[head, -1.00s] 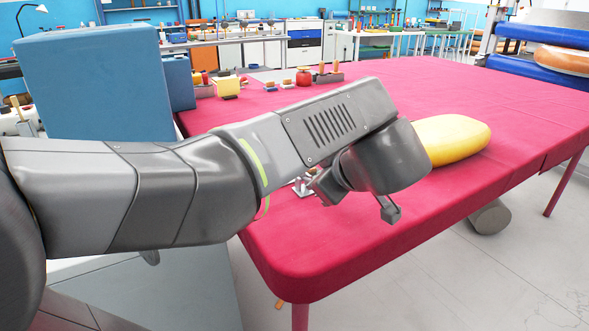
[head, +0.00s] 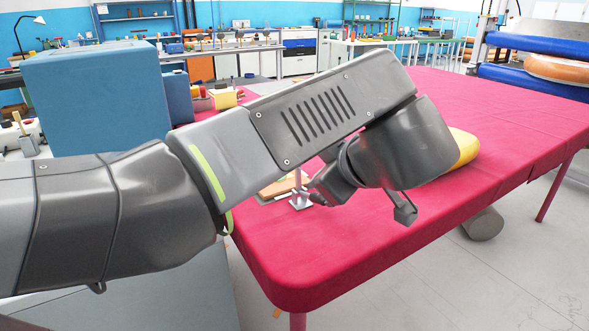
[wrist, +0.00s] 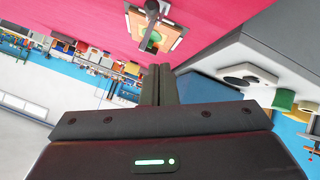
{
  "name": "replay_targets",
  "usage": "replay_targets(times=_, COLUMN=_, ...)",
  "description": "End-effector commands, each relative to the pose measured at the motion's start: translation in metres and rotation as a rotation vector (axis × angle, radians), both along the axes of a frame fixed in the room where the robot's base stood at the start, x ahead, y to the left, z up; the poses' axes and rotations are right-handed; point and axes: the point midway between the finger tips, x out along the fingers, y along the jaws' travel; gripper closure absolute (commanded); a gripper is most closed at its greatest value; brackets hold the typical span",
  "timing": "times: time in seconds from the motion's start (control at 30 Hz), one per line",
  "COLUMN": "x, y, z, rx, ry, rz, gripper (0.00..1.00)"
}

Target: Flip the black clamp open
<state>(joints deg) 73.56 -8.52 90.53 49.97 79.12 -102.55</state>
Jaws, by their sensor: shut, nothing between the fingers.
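In the wrist view the black clamp (wrist: 152,9) shows as a dark bar at the top edge, over a wooden board (wrist: 134,22) on the pink table. Its upper end is cut off by the frame, so I cannot tell how far it is tilted. My gripper (wrist: 158,68) is shut and empty, pointing toward the board, with a gap visible in the picture between its fingertips and the clamp. In the head view my gripper (head: 318,197) is beside a small metal fitting (head: 300,200) on the board, and my arm hides part of the board.
The pink table (head: 380,260) has free room at its front. A yellow inflatable (head: 465,148) lies behind my wrist, partly hidden. A large blue block (head: 95,100) stands at left. A yellow block (head: 223,98) sits at the table's far left. Blue rolls (head: 535,85) are at back right.

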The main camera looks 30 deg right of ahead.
Motion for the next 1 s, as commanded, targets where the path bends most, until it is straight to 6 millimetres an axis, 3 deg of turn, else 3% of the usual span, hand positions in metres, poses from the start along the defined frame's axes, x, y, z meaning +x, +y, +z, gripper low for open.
replay_targets(times=0.2, x=-0.016, y=0.0, z=0.01, rx=0.0, ry=0.0, rz=-0.002, gripper=1.0)
replay_targets(times=0.43, x=-0.02, y=0.001, z=0.012, rx=0.001, ry=0.0, rz=0.001, gripper=1.0)
replay_targets(times=0.77, x=-0.018, y=0.001, z=0.01, rx=0.0, ry=0.0, rz=0.002, gripper=1.0)
replay_targets(times=1.0, x=0.0, y=0.001, z=-0.001, rx=0.0, ry=0.0, rz=0.005, gripper=1.0)
